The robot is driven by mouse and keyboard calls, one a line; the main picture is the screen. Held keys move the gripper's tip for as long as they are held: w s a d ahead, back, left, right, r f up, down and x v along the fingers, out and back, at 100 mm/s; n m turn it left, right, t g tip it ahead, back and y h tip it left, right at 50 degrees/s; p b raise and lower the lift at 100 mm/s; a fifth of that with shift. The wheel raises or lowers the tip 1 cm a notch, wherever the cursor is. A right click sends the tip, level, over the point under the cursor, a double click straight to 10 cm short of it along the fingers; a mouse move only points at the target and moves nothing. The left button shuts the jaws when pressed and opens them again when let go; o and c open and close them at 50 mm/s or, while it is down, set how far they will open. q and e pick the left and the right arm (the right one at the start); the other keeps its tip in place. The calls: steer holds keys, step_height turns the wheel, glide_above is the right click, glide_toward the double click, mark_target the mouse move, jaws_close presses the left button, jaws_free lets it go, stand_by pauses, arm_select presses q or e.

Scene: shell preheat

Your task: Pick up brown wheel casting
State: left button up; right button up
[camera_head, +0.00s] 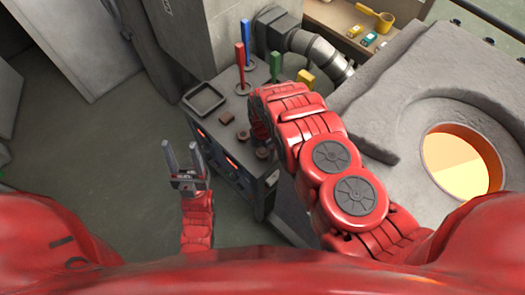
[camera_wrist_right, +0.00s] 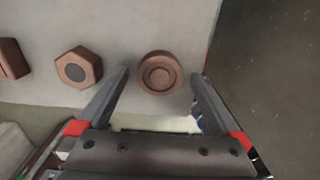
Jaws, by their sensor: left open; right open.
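The brown wheel casting (camera_wrist_right: 160,73) is round with a raised ring and hub. It lies on the grey top of the cabinet, near its edge. My right gripper (camera_wrist_right: 160,76) is open, with one finger on each side of the casting in the right wrist view. Whether the fingers touch it I cannot tell. My left gripper (camera_head: 181,148) is open and empty, left of the cabinet over the floor.
A brown hex-nut casting (camera_wrist_right: 79,68) and another brown casting (camera_wrist_right: 12,60) lie left of the wheel. The cabinet (camera_head: 222,139) also carries a dark tray (camera_head: 204,99) and red, blue and green levers. A grey furnace block (camera_head: 385,110) with a glowing opening (camera_head: 460,163) stands right.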

steer(key=shift+f, duration=0.1)
steer(key=c, duration=1.5)
